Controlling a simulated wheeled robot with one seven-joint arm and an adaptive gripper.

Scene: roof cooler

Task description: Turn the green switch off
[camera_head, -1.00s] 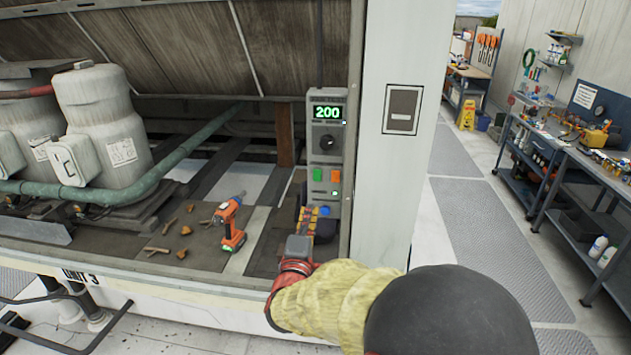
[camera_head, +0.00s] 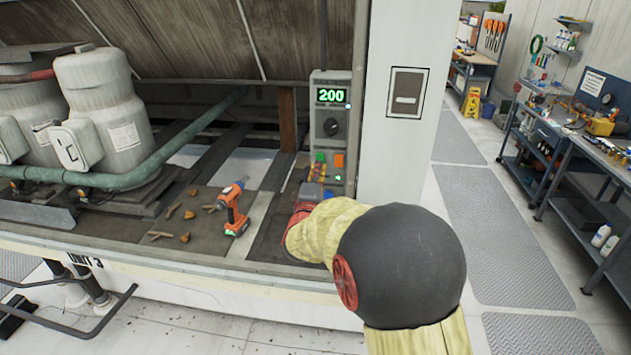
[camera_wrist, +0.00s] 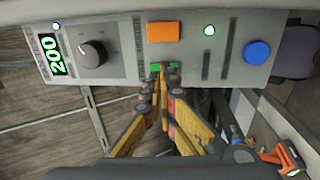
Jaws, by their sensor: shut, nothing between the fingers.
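The grey control panel (camera_head: 348,118) stands upright at the right end of the open unit. In the wrist view small pieces of the green switch (camera_wrist: 174,65) show on both sides of the fingertips. My gripper (camera_head: 318,170) is shut with nothing in it. In the wrist view its yellow-and-grey fingers (camera_wrist: 160,83) point at the green switch, at or very near its face. I cannot tell whether they touch, or which way the switch is tipped.
An orange switch (camera_wrist: 163,33) sits beside the green one. A black knob (camera_wrist: 92,53), a display reading 200 (camera_wrist: 48,55) and a blue button (camera_wrist: 257,52) share the panel. An orange drill (camera_head: 235,212) stands left of my arm. A white post (camera_head: 385,150) stands right.

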